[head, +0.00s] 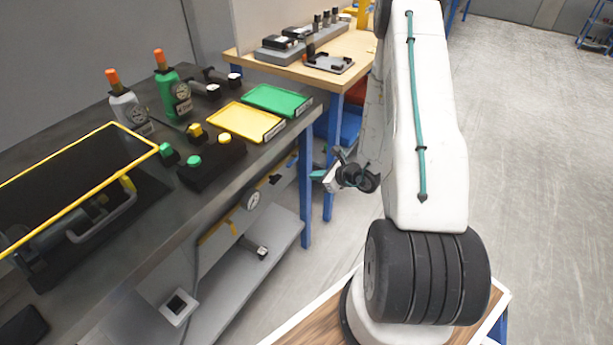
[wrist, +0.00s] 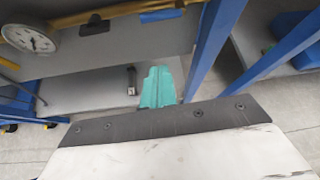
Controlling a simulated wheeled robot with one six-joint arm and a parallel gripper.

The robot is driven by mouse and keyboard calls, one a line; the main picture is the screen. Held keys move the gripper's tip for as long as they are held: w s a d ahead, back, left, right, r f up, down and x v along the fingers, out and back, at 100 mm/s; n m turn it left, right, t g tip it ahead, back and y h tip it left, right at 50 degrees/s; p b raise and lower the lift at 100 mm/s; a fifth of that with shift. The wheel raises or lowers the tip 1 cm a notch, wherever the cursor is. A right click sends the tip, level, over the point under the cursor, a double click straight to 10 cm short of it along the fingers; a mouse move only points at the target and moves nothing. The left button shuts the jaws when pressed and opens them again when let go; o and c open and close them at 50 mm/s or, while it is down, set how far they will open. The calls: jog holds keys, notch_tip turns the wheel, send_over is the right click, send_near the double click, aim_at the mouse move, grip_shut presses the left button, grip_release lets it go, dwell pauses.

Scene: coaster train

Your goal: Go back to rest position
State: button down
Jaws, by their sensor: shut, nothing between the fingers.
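My gripper (head: 321,176) is in front of the gap between the dark workbench and the wooden table, beside a blue table leg. In the wrist view its teal fingers (wrist: 158,87) are together, with nothing between them. My white arm rises on the right of the head view and folds down toward the gripper. The gripper is clear of the bench top and touches no object that I can see.
The dark workbench (head: 75,215) on the left carries a yellow tray (head: 240,120), a green tray (head: 277,99) and bottles (head: 173,92). A wooden table (head: 345,75) stands behind. Blue legs (head: 305,185) are close to the gripper. Open floor (head: 535,130) lies right.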

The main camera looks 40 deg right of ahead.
jog(key=shift+v, duration=0.85)
jog(key=s+a+r+n+g+y, duration=0.4)
jog(key=a+r+n, duration=0.4)
jog(key=r, duration=0.1)
jog(key=s+a+r+n+g+y, duration=0.45)
jog(key=a+r+n, duration=0.25)
jog(key=a+r, duration=0.2)
jog(key=s+a+r+n+h, duration=0.2)
jog(key=s+r+n+h, duration=0.4)
jog(key=s+r+n, duration=0.2)
jog(key=s+a+r+n+g+h, duration=0.1)
jog(key=s+a+r+n+h, duration=0.2)
jog(key=r, duration=1)
jog(key=s+n+h, duration=0.2)
jog(key=s+n, duration=0.3)
jog(key=s, duration=0.1)
jog(key=shift+s+h, duration=0.2)
jog(key=shift+h, duration=0.15)
